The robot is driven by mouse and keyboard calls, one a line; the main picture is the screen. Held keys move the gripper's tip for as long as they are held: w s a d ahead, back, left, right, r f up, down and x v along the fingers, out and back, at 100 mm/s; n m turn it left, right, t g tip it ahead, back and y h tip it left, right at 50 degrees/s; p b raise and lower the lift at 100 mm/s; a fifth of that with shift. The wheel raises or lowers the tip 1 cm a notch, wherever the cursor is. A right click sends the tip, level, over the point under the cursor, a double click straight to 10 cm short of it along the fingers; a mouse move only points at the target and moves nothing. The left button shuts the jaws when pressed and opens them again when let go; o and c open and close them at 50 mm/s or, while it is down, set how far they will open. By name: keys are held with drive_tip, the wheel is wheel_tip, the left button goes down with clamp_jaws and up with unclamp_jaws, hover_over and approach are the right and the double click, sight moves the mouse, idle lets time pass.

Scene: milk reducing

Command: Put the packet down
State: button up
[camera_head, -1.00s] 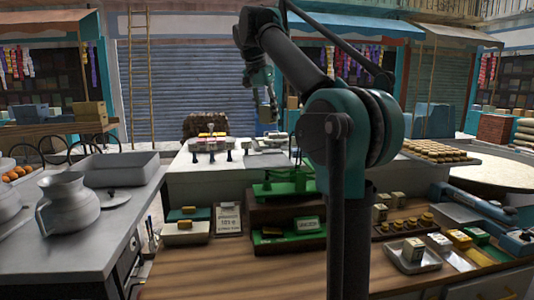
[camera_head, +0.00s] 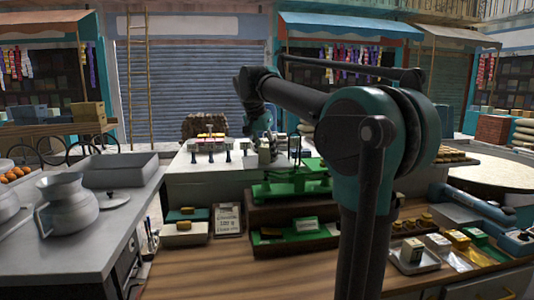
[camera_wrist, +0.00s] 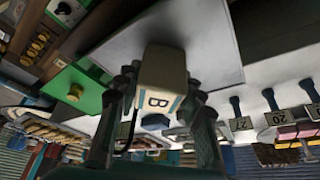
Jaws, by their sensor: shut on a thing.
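My gripper (camera_wrist: 160,98) is shut on a cream packet (camera_wrist: 161,72) with a dark letter B and a blue band, seen in the wrist view. The packet sits between the two fingers above a pale counter surface. In the head view my gripper (camera_head: 266,148) is low over the white counter (camera_head: 210,177), left of the green scale (camera_head: 290,185). The packet is too small there to make out clearly. Whether it touches the counter cannot be told.
Several numbered weights (camera_head: 211,148) stand on the white counter left of my gripper. A wooden stand with a green tray (camera_head: 290,233) is in front. A grey bench with a metal jug (camera_head: 67,205) is at left. Small boxes sit in a tray (camera_head: 412,255) at right.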

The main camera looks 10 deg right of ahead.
drive_tip(key=shift+f, duration=0.1)
drive_tip(key=o, duration=1.2)
drive_tip(key=v, duration=1.2)
idle(1.8)
